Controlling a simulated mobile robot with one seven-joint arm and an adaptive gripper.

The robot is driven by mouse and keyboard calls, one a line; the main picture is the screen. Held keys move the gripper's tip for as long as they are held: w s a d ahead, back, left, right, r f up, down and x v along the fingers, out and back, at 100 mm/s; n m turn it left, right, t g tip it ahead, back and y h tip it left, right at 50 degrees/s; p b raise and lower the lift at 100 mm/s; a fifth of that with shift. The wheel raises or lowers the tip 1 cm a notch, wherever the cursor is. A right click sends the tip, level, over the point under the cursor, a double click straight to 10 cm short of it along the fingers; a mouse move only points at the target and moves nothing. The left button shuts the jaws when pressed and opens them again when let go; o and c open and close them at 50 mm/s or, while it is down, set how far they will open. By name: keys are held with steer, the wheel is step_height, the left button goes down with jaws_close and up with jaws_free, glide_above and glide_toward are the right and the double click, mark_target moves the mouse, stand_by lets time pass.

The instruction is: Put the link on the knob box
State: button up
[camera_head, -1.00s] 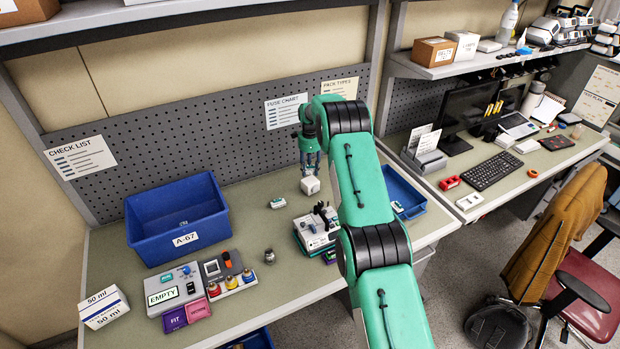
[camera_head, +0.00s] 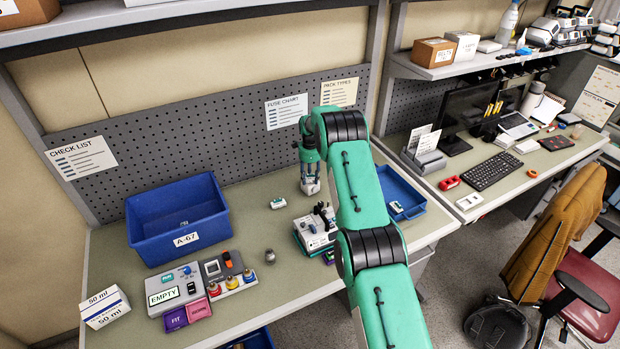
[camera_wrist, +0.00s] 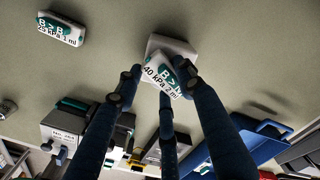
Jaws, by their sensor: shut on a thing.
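My gripper (camera_head: 310,187) is low over the bench, left of my arm. In the wrist view its fingers (camera_wrist: 162,82) are closed around a white block-shaped link (camera_wrist: 172,46) with a teal-and-white label reading 40 kPa 2 ml. The fingers hide most of this link in the head view. I cannot tell whether it still touches the bench.
A similar labelled piece (camera_head: 277,202) lies left of my gripper. A white-and-green device (camera_head: 318,236) stands in front of it. A small grey knob-like part (camera_head: 270,255), a blue A-67 bin (camera_head: 180,255) and a fuse unit (camera_head: 228,285) stand to the left. A blue tray (camera_head: 412,180) is at right.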

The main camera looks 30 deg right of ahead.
mark_target(310, 179)
steer(key=shift+f, duration=0.2)
steer(key=o, duration=1.3)
steer(key=shift+c, duration=0.2)
steer(key=shift+r, duration=0.15)
step_height(310, 179, up, 12)
steer(key=b, duration=0.1)
